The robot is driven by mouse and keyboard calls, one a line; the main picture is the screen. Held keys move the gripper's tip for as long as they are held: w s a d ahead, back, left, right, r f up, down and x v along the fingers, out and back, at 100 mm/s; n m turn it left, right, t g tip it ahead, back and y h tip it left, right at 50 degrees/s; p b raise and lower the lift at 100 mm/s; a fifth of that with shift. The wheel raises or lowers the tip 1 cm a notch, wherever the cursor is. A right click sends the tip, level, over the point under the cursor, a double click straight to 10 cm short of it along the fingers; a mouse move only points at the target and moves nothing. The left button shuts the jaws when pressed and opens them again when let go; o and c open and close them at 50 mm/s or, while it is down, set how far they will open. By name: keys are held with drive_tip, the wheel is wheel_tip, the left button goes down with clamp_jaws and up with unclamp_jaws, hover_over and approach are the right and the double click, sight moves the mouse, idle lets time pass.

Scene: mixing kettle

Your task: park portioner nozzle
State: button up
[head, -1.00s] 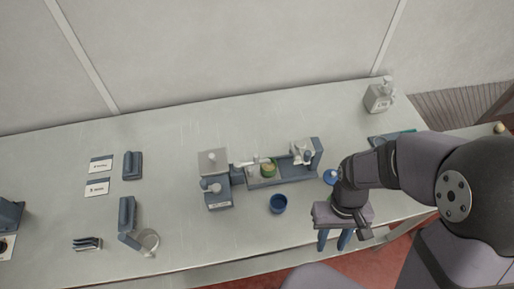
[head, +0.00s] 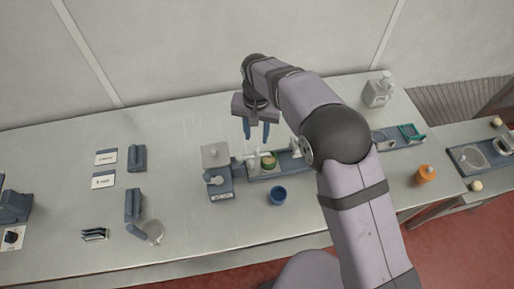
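The portioner appears to be the grey and blue unit (head: 216,170) near the middle of the table. A small pale spout (head: 251,157), which looks like its nozzle, reaches right from it towards a green-rimmed cup (head: 268,161). The cup stands on a blue-grey tray (head: 263,175). My gripper (head: 256,131) points down, with its two blue fingers apart and nothing between them. In the picture it is just above the spout and cup; its height over them is hard to tell. My arm hides part of the tray's right end.
A blue cup (head: 278,196) stands in front of the tray. A clear glass (head: 153,231) and two labelled cards (head: 104,180) are at the left. The back-left table is clear.

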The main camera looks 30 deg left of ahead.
sight(257, 149)
drive_tip(key=shift+d+m, duration=0.1)
drive_tip(key=shift+m, duration=0.4)
drive_tip(key=shift+f, duration=0.15)
drive_tip(key=shift+f+b, duration=2.9)
drive_tip(key=shift+f, duration=1)
drive_tip(key=shift+f, duration=0.15)
drive_tip(key=shift+c, duration=0.6)
drive_tip(key=c, duration=0.4)
